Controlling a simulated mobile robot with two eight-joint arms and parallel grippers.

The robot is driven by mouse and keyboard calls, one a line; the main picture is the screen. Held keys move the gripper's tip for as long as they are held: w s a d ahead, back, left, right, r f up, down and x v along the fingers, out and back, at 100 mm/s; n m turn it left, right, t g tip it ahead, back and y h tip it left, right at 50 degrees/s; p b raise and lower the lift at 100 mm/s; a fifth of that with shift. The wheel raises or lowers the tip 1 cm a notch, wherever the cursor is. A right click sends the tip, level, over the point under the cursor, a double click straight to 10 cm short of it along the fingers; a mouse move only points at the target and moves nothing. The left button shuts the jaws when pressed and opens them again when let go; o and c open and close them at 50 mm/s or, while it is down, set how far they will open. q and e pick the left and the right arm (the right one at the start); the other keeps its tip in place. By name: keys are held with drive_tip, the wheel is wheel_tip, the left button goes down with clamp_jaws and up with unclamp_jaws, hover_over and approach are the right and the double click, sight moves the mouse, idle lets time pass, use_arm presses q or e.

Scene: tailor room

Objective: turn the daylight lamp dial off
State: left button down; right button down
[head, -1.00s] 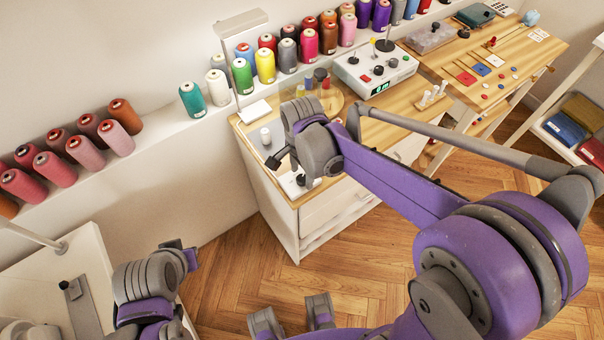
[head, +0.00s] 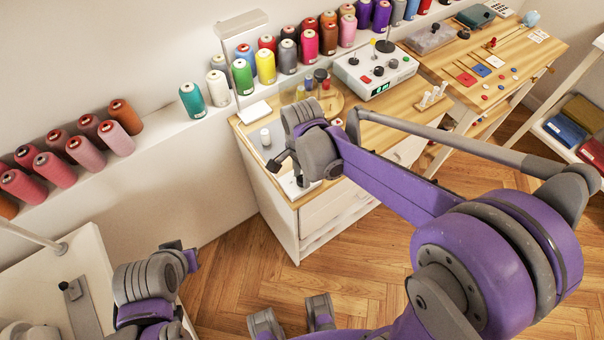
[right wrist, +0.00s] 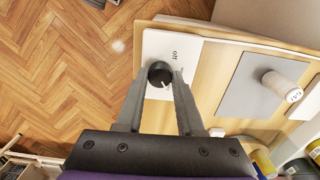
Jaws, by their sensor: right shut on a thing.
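The daylight lamp dial (right wrist: 160,74) is a round black knob with a white pointer mark, set on a white plate (right wrist: 157,47) with the word "off" printed beside it. The pointer is turned away from that word. In the right wrist view my right gripper (right wrist: 161,79) has its two fingers closed on the dial's sides. In the head view the right gripper (head: 279,163) is over the near left corner of the wooden-topped cabinet, and my wrist hides the dial. My left arm is at the lower left; its jaws cannot be made out.
A white desk lamp (head: 241,60) stands on the cabinet top (head: 385,112). A white spool (head: 265,136) is close to my right gripper. A control box (head: 375,70) and thread cones along the wall shelf stand behind. The wooden floor (head: 235,275) in front is clear.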

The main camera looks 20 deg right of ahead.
drive_tip(key=n, duration=0.4)
drive_tip(key=shift+n+b, duration=0.35)
drive_tip(key=shift+n, duration=0.05)
drive_tip(key=n, duration=0.5)
drive_tip(key=shift+b, duration=0.3)
drive_tip(key=n, duration=0.5)
drive_tip(key=shift+n, duration=0.4)
drive_tip(key=n, duration=0.5)
drive_tip(key=shift+n+b, duration=0.3)
drive_tip(key=shift+b, duration=0.1)
drive_tip(key=c, duration=0.5)
unclamp_jaws()
